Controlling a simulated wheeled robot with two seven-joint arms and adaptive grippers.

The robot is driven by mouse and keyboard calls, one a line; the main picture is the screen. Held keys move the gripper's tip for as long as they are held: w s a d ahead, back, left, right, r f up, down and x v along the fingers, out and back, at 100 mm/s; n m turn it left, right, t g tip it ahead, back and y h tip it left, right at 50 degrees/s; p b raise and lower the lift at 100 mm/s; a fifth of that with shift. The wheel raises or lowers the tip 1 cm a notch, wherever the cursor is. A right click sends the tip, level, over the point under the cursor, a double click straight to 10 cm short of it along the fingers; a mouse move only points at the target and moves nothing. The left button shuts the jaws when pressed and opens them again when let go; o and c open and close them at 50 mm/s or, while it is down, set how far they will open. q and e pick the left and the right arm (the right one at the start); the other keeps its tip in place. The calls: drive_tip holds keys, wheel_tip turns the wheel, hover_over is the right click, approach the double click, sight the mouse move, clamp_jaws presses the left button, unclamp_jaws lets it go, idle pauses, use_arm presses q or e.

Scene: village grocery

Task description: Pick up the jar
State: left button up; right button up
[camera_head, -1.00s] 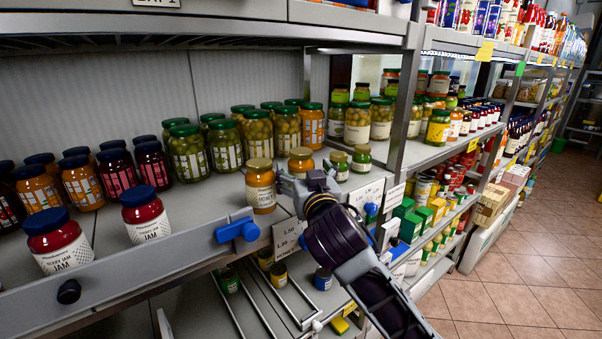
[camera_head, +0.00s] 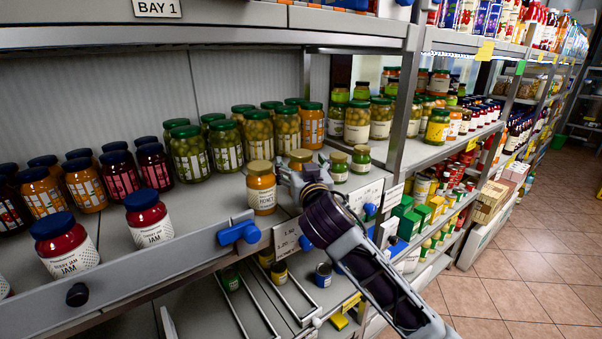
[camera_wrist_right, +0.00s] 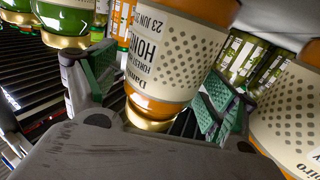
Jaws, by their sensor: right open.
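A honey jar (camera_head: 261,188) with a gold lid and cream label stands upright near the front edge of the shelf. My right gripper (camera_head: 283,178) is at its right side in the head view. In the right wrist view the picture is upside down, and the honey jar (camera_wrist_right: 178,50) shows between the two green-padded fingers of my open right gripper (camera_wrist_right: 155,92). I cannot tell whether either pad touches the glass. A second gold-lidded jar (camera_head: 300,158) stands behind the gripper, partly hidden. My left gripper is not in view.
Jam jars (camera_head: 149,218) stand at the front left, and olive jars (camera_head: 189,153) in rows behind. A blue clip (camera_head: 239,232) and a price card (camera_head: 287,238) sit on the shelf's front edge. A shelf upright (camera_head: 405,110) is to the right.

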idle(0.4)
drive_tip(key=shift+r, duration=0.1)
drive_tip(key=c, duration=1.7)
drive_tip(key=shift+r, duration=0.1)
drive_tip(key=shift+r+b, duration=0.7)
drive_tip(key=shift+r, duration=4.2)
drive_tip(key=shift+w+f, duration=0.15)
drive_tip(key=shift+w, duration=0.1)
